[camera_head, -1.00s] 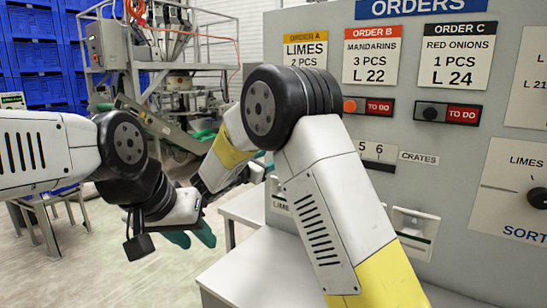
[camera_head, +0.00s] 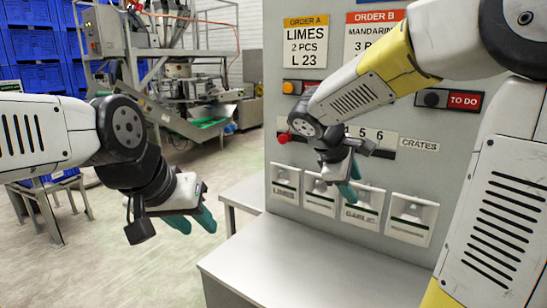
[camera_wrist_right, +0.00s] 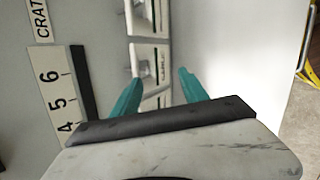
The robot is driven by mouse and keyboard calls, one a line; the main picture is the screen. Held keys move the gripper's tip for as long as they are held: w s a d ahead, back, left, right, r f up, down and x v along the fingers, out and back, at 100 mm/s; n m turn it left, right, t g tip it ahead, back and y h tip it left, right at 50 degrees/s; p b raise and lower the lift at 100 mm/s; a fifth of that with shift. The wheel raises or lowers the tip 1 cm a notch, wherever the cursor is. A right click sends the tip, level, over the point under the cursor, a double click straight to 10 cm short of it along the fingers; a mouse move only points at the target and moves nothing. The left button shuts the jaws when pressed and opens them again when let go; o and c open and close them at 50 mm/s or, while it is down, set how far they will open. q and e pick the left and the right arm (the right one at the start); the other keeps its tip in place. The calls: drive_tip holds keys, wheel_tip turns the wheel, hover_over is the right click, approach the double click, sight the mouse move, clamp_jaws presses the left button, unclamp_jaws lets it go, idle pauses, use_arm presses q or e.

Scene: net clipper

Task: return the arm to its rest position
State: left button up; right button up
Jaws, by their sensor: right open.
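My right arm reaches in from the right in the head view, its forearm raised in front of the grey panel. My left gripper (camera_head: 192,219) is at the left over the floor, teal fingers pointing down and right. Its fingers show a gap and hold nothing. Part of the panel's order row is hidden behind my right arm.
The grey order panel (camera_head: 295,140) stands close behind my right gripper. Several white hatches (camera_head: 363,208) line its lower part. A metal table (camera_head: 300,265) lies below. A scale strip (camera_wrist_right: 63,100) is beside the right gripper. Blue crates (camera_head: 32,40) and machinery stand farther back left.

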drive_tip(key=s+a+m+y, duration=0.2)
drive_tip(key=s+m+y, duration=0.2)
drive_tip(key=s+m, duration=0.2)
drive_tip(key=s+a+m+t+y, duration=0.1)
drive_tip(key=s+a+m+y, duration=0.2)
drive_tip(key=s, duration=0.8)
drive_tip(key=m+y, duration=0.1)
drive_tip(key=m, duration=0.1)
drive_tip(key=shift+r+m+t, duration=0.3)
drive_tip(key=shift+r+m, duration=0.05)
drive_tip(key=shift+m, duration=0.05)
idle(0.7)
